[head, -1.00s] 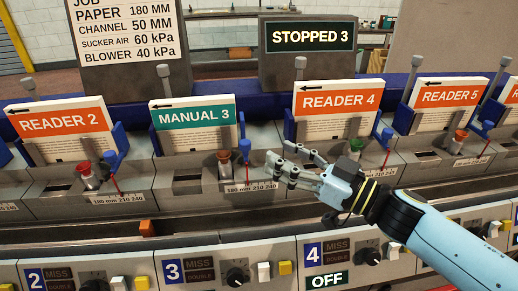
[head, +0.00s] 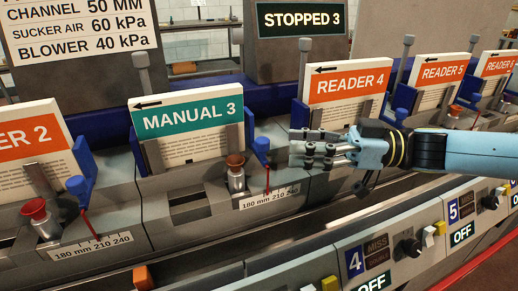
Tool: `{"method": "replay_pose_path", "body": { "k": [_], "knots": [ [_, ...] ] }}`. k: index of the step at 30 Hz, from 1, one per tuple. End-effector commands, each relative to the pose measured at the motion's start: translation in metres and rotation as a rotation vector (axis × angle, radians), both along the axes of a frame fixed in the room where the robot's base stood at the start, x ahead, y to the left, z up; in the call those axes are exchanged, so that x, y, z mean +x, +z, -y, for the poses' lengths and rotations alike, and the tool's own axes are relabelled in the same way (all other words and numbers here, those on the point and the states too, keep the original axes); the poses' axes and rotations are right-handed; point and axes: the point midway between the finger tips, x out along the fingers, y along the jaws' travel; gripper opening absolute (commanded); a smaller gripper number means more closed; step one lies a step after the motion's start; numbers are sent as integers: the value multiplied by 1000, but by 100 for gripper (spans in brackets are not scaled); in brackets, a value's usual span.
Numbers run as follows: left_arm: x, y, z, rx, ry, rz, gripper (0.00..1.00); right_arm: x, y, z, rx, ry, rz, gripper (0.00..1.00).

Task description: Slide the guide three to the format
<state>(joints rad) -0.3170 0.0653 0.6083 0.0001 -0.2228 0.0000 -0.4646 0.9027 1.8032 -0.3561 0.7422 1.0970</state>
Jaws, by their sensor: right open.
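Guide three (head: 262,148) is a blue piece with a rounded top at the right side of the teal MANUAL 3 stack (head: 188,120). Its thin red pointer (head: 267,178) hangs down to the scale strip (head: 268,198) marked 180 mm, 210, 240. The pointer's tip is near the middle of the strip, close to the 210; the exact reading is too small to tell. My right gripper (head: 296,148) is open and empty, just right of the guide, its fingers pointing left. I see no contact. My left gripper is out of view.
A red-brown sucker cup (head: 235,170) stands just left of the guide. The READER 4 stack (head: 345,95) is behind my right gripper. The job board (head: 75,35) is cut off at the top. A STOPPED 3 sign (head: 301,19) stands behind. Switch panels (head: 400,252) run along the front.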

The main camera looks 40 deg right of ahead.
Motion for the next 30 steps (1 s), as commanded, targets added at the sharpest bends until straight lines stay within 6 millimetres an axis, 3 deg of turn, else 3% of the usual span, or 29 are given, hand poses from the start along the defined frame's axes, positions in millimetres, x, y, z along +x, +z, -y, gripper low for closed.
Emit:
{"method": "replay_pose_path", "body": {
  "k": [2, 12, 24, 30],
  "knots": [
    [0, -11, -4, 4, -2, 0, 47, 13, -2, -14, 5, -3, 8, 47],
    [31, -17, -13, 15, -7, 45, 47, 42, 0, -49, 3, -2, 4, 47],
    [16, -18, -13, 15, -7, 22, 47, 46, 0, -54, 1, -2, 0, 47],
    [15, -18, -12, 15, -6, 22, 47, 46, 0, -54, 1, -2, 0, 21]
  ]
}}
